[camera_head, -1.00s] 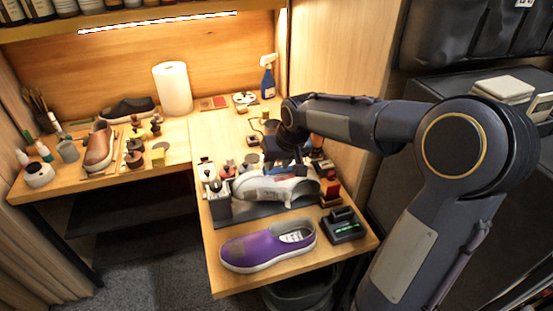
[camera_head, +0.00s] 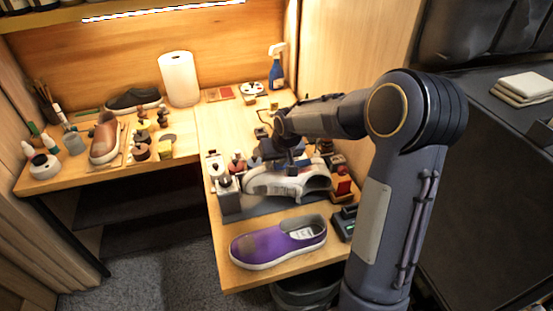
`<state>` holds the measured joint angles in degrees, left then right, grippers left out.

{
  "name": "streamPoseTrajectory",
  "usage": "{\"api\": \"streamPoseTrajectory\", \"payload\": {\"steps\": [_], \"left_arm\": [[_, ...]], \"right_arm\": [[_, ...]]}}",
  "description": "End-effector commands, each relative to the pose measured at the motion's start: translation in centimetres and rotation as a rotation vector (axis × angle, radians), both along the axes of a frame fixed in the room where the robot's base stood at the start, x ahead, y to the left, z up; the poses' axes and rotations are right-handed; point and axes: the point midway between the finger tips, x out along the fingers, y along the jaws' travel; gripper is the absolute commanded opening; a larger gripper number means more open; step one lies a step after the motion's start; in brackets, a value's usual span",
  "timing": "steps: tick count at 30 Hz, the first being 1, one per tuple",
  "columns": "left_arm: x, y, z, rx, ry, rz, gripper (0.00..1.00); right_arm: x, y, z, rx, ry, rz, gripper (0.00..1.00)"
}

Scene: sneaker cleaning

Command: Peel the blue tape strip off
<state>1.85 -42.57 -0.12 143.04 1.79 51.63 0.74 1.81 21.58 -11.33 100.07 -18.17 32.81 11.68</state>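A white and grey sneaker (camera_head: 273,184) lies on a dark mat (camera_head: 262,207) on the right-hand part of the bench. My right gripper (camera_head: 292,168) is over the sneaker's upper, pointing down, at or very near its surface. The fingertips are small and dark here, so I cannot tell whether they are open or shut. I cannot make out the blue tape strip now; the gripper covers part of the sneaker's top. My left gripper is not in view.
A purple slip-on shoe (camera_head: 279,242) lies at the bench's front edge. A dark device (camera_head: 343,222) stands right of it, partly behind my arm. Small bottles (camera_head: 226,184) crowd the sneaker's left. A paper roll (camera_head: 179,79) and blue spray bottle (camera_head: 276,69) stand farther back.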

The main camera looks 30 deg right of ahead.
Motion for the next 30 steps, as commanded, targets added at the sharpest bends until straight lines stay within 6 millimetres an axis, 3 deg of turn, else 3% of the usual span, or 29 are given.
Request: {"api": "streamPoseTrajectory", "payload": {"steps": [1,8,30], "left_arm": [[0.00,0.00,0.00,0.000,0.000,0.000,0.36],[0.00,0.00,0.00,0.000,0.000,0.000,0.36],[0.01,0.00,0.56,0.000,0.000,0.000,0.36]], "right_arm": [[-0.01,0.00,0.02,0.000,0.000,0.000,0.28],[-0.01,0.01,0.04,0.000,0.000,0.000,0.00],[-0.15,-0.02,0.89,0.000,0.000,0.000,0.00]]}}
